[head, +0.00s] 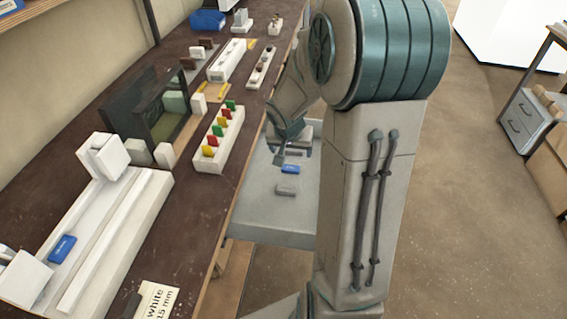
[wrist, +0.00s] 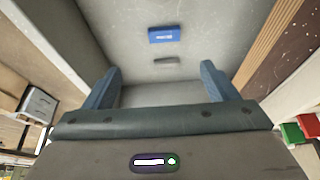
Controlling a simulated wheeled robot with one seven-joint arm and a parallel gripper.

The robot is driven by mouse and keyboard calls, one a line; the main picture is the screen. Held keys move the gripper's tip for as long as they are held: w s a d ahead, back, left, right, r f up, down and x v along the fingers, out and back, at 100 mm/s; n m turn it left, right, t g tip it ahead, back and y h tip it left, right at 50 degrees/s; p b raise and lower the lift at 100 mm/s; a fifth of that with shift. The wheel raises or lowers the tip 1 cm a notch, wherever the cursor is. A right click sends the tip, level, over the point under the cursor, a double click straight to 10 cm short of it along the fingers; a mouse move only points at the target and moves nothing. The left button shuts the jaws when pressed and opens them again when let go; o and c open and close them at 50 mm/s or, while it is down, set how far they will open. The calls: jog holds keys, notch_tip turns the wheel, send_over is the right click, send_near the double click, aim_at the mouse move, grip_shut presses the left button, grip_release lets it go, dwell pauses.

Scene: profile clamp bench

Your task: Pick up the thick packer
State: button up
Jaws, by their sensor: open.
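A blue block (head: 290,169) lies on a grey tray (head: 255,215) beside the bench. A grey block (head: 287,190) lies nearer than it, and a thin dark grey piece (head: 293,153) lies beyond it, close to my gripper (head: 285,143). In the wrist view the blue block (wrist: 164,34) and the thin grey piece (wrist: 166,60) lie ahead of my gripper (wrist: 158,76). The fingers are apart with nothing between them. Another blue block (head: 62,248) sits in the white fixture on the bench. I cannot tell which piece is the thick packer.
The dark bench (head: 190,225) runs along the left, with the white clamp fixture (head: 120,225) and a white rack of coloured pieces (head: 217,140). A label card (head: 155,302) lies at its front. The tray is mostly clear around the blocks.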

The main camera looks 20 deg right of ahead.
jog(key=b, duration=0.2)
send_near(290, 168)
jog(key=shift+d+f, duration=0.3)
jog(key=shift+f, duration=0.5)
jog(key=shift+b+x, duration=0.4)
jog(key=shift+x, duration=2.8)
jog(key=shift+w+r, duration=0.1)
jog(key=shift+w, duration=0.1)
jog(key=shift+c, duration=0.3)
jog(key=c, duration=1)
